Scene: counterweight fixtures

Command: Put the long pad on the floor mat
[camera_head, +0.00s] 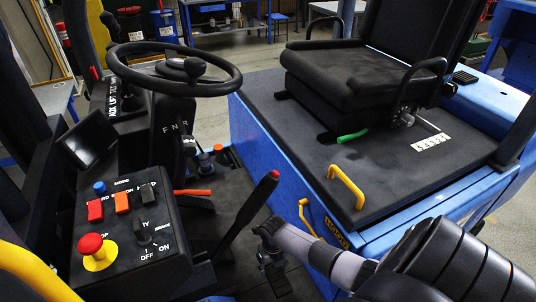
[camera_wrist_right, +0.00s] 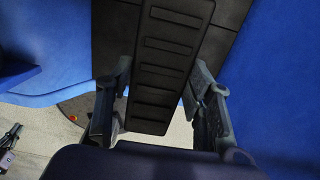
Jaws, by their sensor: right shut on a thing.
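The long pad (camera_wrist_right: 168,60) is a black strip with raised cross ribs, running lengthwise between the fingers in the right wrist view. My right gripper (camera_wrist_right: 160,78) is shut on it, one finger along each side. In the head view my right gripper (camera_head: 272,264) hangs low beside the blue step of the vehicle; the pad is hard to make out there. The floor mat (camera_head: 232,184) is the dark floor between the control console and the seat base. Dark mat surface (camera_wrist_right: 228,28) also shows behind the pad in the right wrist view. My left gripper is out of view.
A black lever with a red tip (camera_head: 258,203) rises close to my right gripper. The console (camera_head: 135,225) with a red button stands left. Yellow handles (camera_head: 345,186) and the seat base (camera_head: 400,175) are right. A steering wheel (camera_head: 173,71) overhangs the floor.

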